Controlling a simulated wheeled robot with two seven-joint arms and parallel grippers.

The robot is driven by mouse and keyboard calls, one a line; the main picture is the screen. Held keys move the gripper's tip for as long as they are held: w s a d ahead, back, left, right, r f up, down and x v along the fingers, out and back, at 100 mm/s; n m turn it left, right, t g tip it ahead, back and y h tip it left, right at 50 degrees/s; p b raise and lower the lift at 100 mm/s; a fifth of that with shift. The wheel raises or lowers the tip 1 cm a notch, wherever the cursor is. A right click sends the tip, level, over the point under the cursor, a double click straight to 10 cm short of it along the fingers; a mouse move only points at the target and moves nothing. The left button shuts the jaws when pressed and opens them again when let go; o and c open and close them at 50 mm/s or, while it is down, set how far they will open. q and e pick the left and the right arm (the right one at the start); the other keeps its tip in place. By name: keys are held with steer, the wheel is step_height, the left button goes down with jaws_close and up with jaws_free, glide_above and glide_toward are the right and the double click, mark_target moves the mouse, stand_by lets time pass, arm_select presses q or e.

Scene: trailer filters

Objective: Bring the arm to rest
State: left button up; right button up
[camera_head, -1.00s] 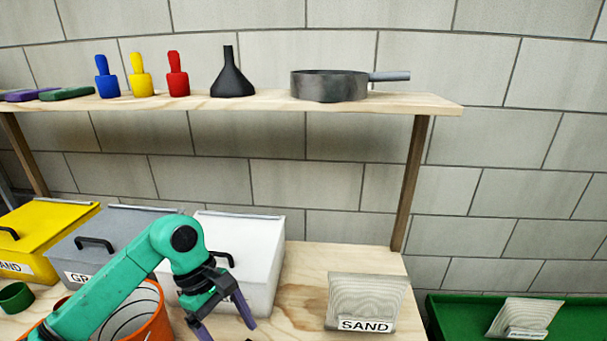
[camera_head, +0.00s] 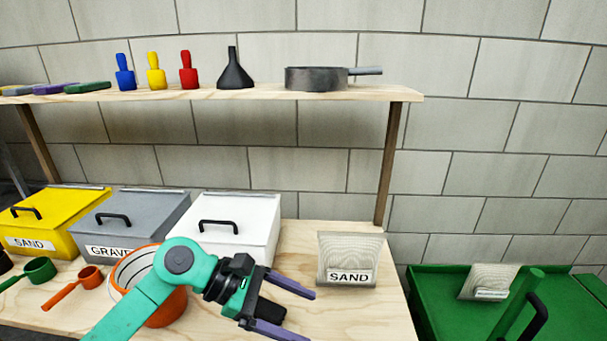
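My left arm is teal and reaches in from the bottom left. Its gripper (camera_head: 305,316) has two purple fingers spread apart, pointing right, with nothing seen between them. It is low over the front of the wooden table (camera_head: 375,312), in front of the white bin (camera_head: 228,240) and right of the orange bucket (camera_head: 168,312). A ridged translucent filter labelled SAND (camera_head: 348,250) stands on the table, behind and right of the gripper and apart from it. Another ridged filter (camera_head: 487,280) is at the green trailer (camera_head: 435,285) on the right. My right gripper is not in view.
Yellow (camera_head: 60,212) and grey (camera_head: 135,215) lidded bins stand left of the white bin. Green (camera_head: 40,268) and orange (camera_head: 88,275) scoops lie at left. The shelf (camera_head: 400,95) above holds coloured tools, a black funnel (camera_head: 234,72) and a pan (camera_head: 315,79).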

arm_select(q)
steer(key=w+d+r+n+t+h, duration=0.3)
steer(key=r+n+t+h, duration=0.35)
steer(key=r+n, duration=0.35)
steer(key=w+a+r+n+t+y, duration=0.25)
steer(key=a+n+t, duration=0.3)
steer(key=n, duration=0.35)
steer(key=w+a+r+n+t+y, duration=0.1)
steer(key=w+a+n+t+y, duration=0.25)
steer(key=n+t, duration=0.4)
steer(key=a+f+n+g+y, duration=0.4)
steer(key=a+f+n+y, duration=1.05)
steer(key=n, duration=0.55)
steer(key=s+a+f+n+g+h, duration=0.25)
steer(key=s+f+n+g, duration=0.7)
steer(key=s+f, duration=1)
step_height(320, 180, down, 20)
steer(key=s+d+m+g+p, duration=0.1)
steer(key=m+g+p, duration=0.1)
steer(key=g, duration=0.1)
steer(key=s+a+f+g+p, duration=0.1)
steer(key=s+a+f, duration=0.2)
steer(key=s+f, duration=1.1)
steer(key=s, duration=0.3)
steer(key=shift+s+f+g, duration=0.25)
steer(key=shift+g, duration=0.05)
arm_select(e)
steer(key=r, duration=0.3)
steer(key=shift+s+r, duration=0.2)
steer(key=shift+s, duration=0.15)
